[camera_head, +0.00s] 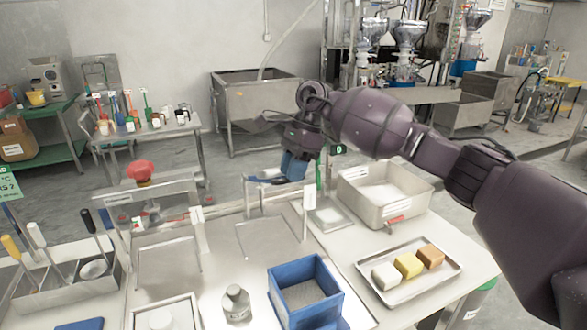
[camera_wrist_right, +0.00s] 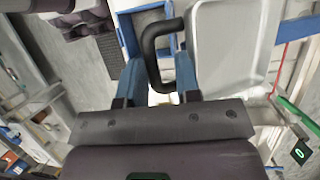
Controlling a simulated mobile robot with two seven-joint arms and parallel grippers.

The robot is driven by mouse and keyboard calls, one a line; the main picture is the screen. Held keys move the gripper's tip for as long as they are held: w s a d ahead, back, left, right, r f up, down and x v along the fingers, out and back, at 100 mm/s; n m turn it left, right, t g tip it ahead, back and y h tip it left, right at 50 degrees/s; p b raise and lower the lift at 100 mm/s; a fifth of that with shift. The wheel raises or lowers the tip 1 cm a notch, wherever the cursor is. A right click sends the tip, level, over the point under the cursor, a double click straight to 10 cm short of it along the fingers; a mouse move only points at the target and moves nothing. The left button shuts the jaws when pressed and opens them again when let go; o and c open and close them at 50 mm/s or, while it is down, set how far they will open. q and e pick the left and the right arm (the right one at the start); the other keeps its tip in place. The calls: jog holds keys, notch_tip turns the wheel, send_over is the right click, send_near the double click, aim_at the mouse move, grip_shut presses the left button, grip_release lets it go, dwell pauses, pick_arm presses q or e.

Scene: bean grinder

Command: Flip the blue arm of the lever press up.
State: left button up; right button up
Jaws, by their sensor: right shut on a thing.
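My right gripper (camera_head: 292,168) reaches in from the right in the head view, above the back edge of the worktable. Its blue fingers point down. In the wrist view, the right gripper (camera_wrist_right: 158,62) has its fingers around a black bent handle (camera_wrist_right: 152,42) and is shut on it. My left gripper is not in view.
A metal bin (camera_head: 352,205) stands close to the right of the gripper. A tray (camera_head: 375,265) with three small blocks lies in front of it. A blue open box (camera_head: 282,300) and a bottle (camera_head: 237,304) stand nearer. A red-knobbed device (camera_head: 141,171) stands left.

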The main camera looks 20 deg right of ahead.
dwell(0.3)
jog(key=b+v, duration=0.1)
jog(key=v, duration=0.9)
jog(key=shift+d+r, duration=0.2)
jog(key=shift+r, duration=0.15)
